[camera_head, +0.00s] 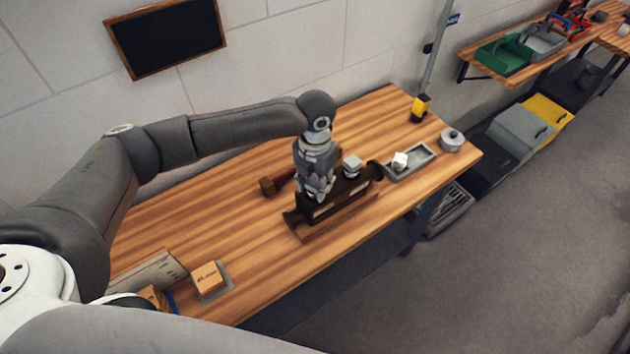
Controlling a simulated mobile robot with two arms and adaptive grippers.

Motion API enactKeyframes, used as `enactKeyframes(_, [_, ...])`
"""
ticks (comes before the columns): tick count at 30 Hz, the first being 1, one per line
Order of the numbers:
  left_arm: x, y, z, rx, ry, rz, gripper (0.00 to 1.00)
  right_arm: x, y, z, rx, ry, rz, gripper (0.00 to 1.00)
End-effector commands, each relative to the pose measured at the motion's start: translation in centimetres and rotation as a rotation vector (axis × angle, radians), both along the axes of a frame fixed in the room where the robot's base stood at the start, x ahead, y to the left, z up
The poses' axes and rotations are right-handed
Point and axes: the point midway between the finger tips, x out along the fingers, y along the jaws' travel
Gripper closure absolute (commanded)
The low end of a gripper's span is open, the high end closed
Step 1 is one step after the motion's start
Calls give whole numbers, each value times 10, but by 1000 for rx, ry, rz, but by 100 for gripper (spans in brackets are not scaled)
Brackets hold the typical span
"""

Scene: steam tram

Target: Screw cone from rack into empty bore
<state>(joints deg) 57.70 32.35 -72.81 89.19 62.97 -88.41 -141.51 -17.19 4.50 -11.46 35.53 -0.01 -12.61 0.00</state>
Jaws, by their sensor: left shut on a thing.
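My left gripper (318,190) reaches down over the near left part of a dark block-like body (344,202) with pale plates on its side. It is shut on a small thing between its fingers. The fingers hide most of that thing, so I cannot tell whether it is the cone or whether it touches the body. A pale metal piece (352,164) stands on the body, right of the gripper. I cannot make out a rack or an empty bore at this size. My right gripper is out of view.
The wooden workbench (230,225) carries a wooden-handled mallet (270,186) behind the body. A grey tray (421,160) holding a white lump, a lidded pot (451,140) and a yellow item (420,108) stand at right. A small box (208,277) lies near left.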

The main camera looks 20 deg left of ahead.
Motion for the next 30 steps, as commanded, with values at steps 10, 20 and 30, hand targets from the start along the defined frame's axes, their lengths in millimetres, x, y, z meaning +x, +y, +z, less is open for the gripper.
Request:
enactKeyframes(10, [0, 0, 1, -1, -1, -53, 59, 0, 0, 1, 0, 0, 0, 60])
enactKeyframes(20, [0, 0, 0, -1, -1, -52, 39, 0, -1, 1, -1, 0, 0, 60])
enactKeyframes(30, [0, 0, 0, -1, 0, -51, 10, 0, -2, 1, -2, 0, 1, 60])
